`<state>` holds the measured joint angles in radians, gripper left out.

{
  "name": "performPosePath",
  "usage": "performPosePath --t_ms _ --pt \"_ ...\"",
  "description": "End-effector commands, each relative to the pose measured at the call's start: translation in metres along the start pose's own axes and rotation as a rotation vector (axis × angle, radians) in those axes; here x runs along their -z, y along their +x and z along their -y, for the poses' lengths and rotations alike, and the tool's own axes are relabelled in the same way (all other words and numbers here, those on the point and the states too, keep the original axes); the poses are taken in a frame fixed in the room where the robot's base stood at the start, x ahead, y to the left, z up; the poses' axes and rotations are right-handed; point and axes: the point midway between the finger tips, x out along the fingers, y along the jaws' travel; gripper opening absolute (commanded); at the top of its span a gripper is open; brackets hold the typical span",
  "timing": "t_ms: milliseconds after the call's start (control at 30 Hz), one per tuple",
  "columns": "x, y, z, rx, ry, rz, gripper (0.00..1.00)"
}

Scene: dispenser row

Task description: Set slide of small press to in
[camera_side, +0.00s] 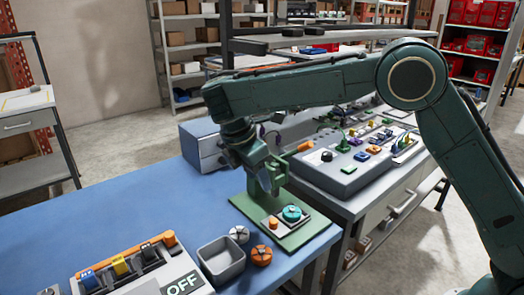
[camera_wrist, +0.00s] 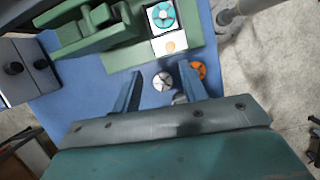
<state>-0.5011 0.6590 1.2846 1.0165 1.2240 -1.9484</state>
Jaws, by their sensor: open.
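The small press (camera_side: 268,182) is green and stands on a flat green base plate at the right end of the blue bench. Its column is partly hidden by my gripper in the side view. A pale slide plate (camera_side: 283,222) lies on the base, in front of the column; it carries a teal wheel (camera_side: 292,213) and an orange knob (camera_side: 273,222). In the wrist view the press (camera_wrist: 90,35) is at the top left, with the teal wheel (camera_wrist: 163,15) and orange knob (camera_wrist: 170,45) beside it. My gripper (camera_wrist: 160,74) is open and empty, above the bench and apart from the slide.
A white round part (camera_side: 239,234) and an orange round part (camera_side: 261,255) lie near a grey open bin (camera_side: 221,259). A switch panel with an OFF sign (camera_side: 182,285) stands at the front. A grey drawer box (camera_side: 203,146) is behind the press; a control console (camera_side: 345,165) is to the right.

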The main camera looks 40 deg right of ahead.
Motion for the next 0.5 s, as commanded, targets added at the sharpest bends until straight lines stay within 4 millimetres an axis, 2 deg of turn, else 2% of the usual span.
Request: performPosePath --t_ms 200,500 --pt "0.017 -0.004 0.011 0.017 0.053 0.039 0.43" --pt "0.021 -0.005 0.016 0.023 0.074 0.049 0.43"
